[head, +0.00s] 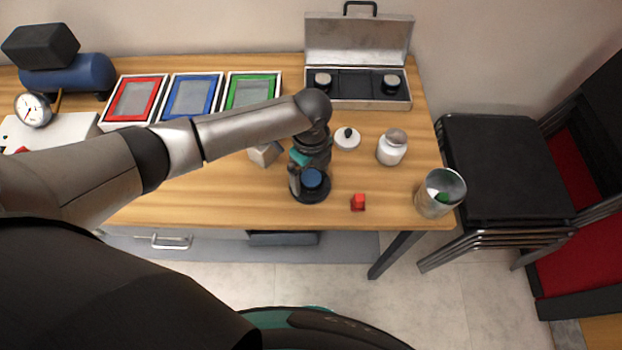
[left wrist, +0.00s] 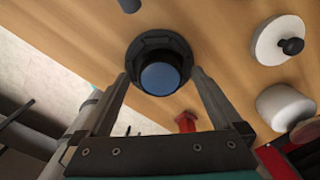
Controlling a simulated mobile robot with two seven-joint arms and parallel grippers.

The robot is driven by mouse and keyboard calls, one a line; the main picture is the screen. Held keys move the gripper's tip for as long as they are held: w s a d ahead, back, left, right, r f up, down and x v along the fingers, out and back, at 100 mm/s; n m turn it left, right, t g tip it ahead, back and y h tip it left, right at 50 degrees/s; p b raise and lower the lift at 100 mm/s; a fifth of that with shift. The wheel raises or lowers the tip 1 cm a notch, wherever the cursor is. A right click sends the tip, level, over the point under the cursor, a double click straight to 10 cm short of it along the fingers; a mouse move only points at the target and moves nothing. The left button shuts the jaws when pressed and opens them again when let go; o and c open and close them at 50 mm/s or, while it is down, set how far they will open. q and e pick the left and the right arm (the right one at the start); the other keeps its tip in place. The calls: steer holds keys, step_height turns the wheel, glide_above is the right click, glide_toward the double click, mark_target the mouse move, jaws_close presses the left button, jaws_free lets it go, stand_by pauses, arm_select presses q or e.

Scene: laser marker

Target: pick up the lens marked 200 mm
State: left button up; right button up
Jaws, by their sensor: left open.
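A round black lens-like piece with a blue glass face (head: 312,180) stands on the wooden table near the front edge. No 200 mm marking can be read on it. My left gripper (head: 308,174) is over it, pointing down, and hides part of it. In the left wrist view, the black piece (left wrist: 161,76) appears between the tips of my open left gripper (left wrist: 161,73); I cannot tell whether the fingers touch it. Two more round pieces, one at the left (head: 323,80) and one at the right (head: 391,83), sit in the open case (head: 357,104). My right gripper is not in view.
A small red block (head: 358,202), a white lid (head: 347,139), a white jar (head: 392,148) and a metal cup (head: 440,193) stand to the right. Red, blue and green framed trays (head: 192,97) line the back left. Stacked chairs (head: 505,170) stand beside the table.

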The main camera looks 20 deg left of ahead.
arm_select(q)
jaws_close()
stand_by(0.8)
